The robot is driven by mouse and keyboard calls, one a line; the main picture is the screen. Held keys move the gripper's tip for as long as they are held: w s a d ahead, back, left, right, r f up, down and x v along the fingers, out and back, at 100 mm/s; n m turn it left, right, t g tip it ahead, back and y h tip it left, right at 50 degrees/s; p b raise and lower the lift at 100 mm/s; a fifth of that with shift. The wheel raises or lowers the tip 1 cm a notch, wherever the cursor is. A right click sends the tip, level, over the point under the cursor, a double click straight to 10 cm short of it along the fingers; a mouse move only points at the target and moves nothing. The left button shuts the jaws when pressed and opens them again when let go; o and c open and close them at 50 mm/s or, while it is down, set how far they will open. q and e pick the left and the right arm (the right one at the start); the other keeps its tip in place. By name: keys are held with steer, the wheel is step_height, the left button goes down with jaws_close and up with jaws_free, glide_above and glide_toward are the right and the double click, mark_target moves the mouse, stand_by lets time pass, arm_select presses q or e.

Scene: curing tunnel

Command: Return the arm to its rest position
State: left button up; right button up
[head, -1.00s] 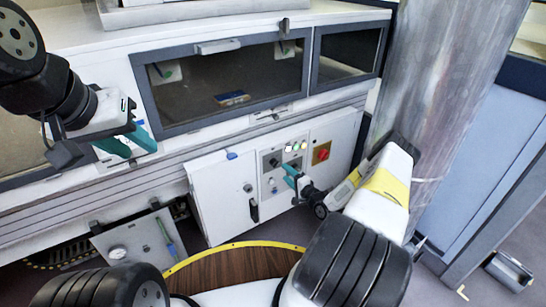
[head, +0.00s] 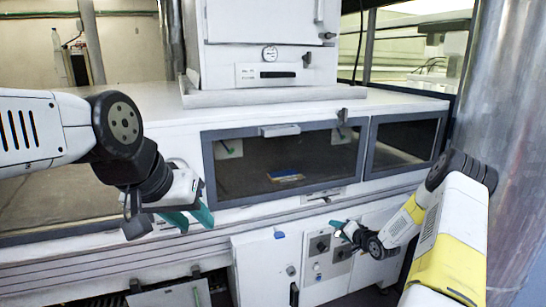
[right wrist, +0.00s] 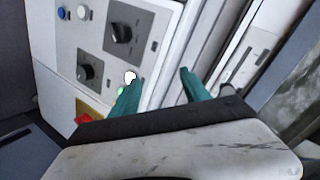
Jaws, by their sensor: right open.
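My right gripper (head: 338,229), with teal fingers, is in front of the upper right part of the control panel (head: 318,262) on the cabinet under the tunnel. In the right wrist view my right gripper (right wrist: 158,80) is open, its fingers apart with nothing between them. Beyond them are dark rotary knobs (right wrist: 122,33), and a red switch (right wrist: 84,115) is partly hidden by the gripper body. My left gripper (head: 189,219) hangs before the tunnel's lower left window edge, its teal fingers apart and empty.
The white curing tunnel (head: 400,101) spans the view, with dark-framed windows and a blue item (head: 285,175) inside. A metal column (head: 515,140) stands close beside my right arm. A white cabinet door (head: 262,268) is left of the panel.

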steer(key=s+a+r+n+g+h, duration=0.15)
steer(key=s+r, duration=0.25)
steer(key=r, duration=0.5)
steer(key=s+a+r+n+g+h, duration=0.1)
steer(key=s+r+n, duration=0.15)
steer(key=r, duration=0.65)
steer(key=s+a+r+n+g+h, duration=0.15)
steer(key=s+r, duration=0.25)
steer(key=r, duration=0.4)
steer(key=s+a+r+n, duration=0.1)
steer(key=s+a+r, duration=0.2)
steer(key=s, duration=0.7)
steer(key=s+a+r+g+y, duration=0.1)
steer(key=s+a+r, duration=0.1)
steer(key=s, duration=0.9)
steer(key=s+a+r+n+g, duration=0.1)
steer(key=s+a+r, duration=0.2)
steer(key=s, duration=0.7)
steer(key=shift+s+a+r+n+y, duration=0.3)
steer(key=shift+r+n, duration=0.05)
steer(key=shift+r, duration=0.25)
